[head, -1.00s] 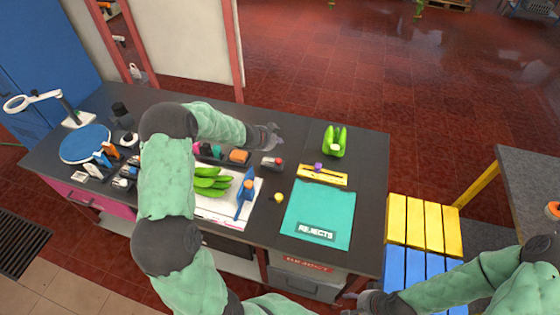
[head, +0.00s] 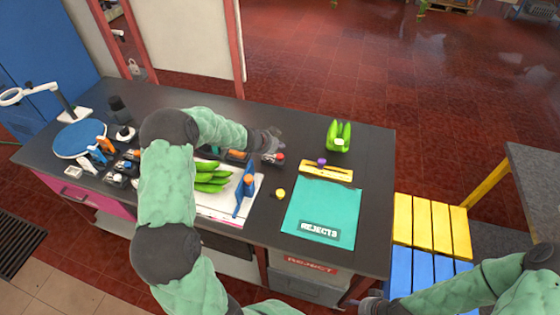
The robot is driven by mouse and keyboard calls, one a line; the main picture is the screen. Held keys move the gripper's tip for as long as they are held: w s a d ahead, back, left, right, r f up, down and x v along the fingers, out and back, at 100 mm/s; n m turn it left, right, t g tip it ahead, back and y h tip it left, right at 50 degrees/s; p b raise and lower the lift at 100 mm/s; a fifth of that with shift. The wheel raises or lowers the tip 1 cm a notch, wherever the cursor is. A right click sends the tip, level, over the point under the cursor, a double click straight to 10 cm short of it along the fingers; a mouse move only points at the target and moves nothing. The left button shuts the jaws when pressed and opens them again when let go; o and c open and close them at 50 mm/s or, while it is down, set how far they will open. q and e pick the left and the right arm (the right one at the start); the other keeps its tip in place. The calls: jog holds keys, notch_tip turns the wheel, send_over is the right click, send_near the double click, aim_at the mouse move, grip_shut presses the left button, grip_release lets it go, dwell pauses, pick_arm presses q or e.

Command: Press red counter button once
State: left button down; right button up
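The counter (head: 274,159) is a small grey box with a red button (head: 280,156) on top, on the dark worktop left of the yellow tool. My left gripper (head: 275,144) is just behind and above it in the picture, its fingertips very close to the red button. I cannot tell whether they touch it, or whether the fingers are apart. My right gripper (head: 366,304) is low at the bottom edge, in front of the bench and away from the counter. It is partly cut off, so its fingers are unclear.
Green bananas (head: 211,177) lie on a white board beside a blue upright tool (head: 244,192). My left arm hides part of the worktop's left side.

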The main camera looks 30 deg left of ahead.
aim_at(279, 157)
pick_arm(q)
jog(key=shift+f+b, duration=0.9)
jog(key=shift+f, duration=0.65)
jog(key=shift+f, duration=0.15)
jog(key=shift+f, duration=0.25)
jog(key=shift+f+b, duration=0.55)
jog(key=shift+b, duration=0.05)
dwell(1.0)
jog(key=shift+r+p, duration=1)
jog(key=shift+p, duration=0.1)
notch_tip(279, 157, up, 5)
jog(key=p, duration=0.5)
